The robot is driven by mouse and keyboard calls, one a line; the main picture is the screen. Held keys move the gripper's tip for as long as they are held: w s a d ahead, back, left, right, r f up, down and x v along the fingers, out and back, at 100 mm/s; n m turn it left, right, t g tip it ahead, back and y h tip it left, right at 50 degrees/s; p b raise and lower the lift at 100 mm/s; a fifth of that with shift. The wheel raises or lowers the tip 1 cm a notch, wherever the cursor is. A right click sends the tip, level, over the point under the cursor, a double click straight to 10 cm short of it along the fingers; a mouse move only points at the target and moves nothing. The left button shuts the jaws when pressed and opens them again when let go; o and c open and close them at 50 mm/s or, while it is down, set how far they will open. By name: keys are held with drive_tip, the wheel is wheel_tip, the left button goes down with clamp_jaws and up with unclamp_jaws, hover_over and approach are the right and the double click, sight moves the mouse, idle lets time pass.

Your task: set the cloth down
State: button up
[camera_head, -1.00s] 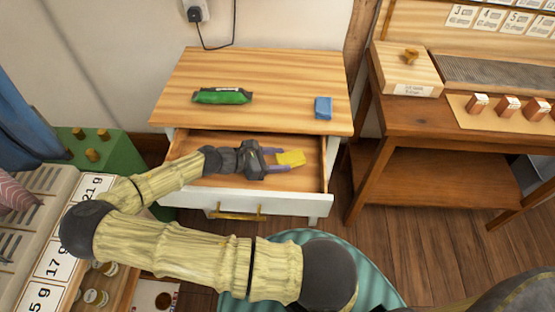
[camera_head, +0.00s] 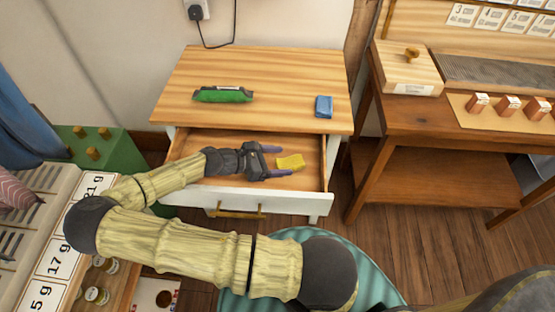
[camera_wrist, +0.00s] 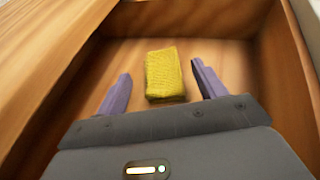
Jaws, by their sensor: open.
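A folded yellow cloth (camera_head: 291,162) lies on the floor of the open drawer (camera_head: 311,172). In the wrist view the cloth (camera_wrist: 164,75) lies flat between and slightly beyond the two purple fingers, with a gap on each side. My gripper (camera_head: 282,161) is open and empty inside the drawer, just left of the cloth in the head view. In the wrist view my gripper (camera_wrist: 160,88) shows its fingers spread wide, not touching the cloth.
The drawer belongs to a wooden-topped nightstand (camera_head: 265,75). A green packet (camera_head: 222,94) and a blue folded item (camera_head: 324,106) lie on its top. A brown workbench (camera_head: 440,130) stands to the right. The drawer walls rise close around my gripper.

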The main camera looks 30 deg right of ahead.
drive_tip(key=shift+r, duration=0.15)
drive_tip(key=shift+r, duration=0.3)
drive_tip(key=p+v, duration=0.1)
drive_tip(key=v, duration=1.1)
drive_tip(key=shift+r+p, duration=0.2)
drive_tip(key=shift+p, duration=0.15)
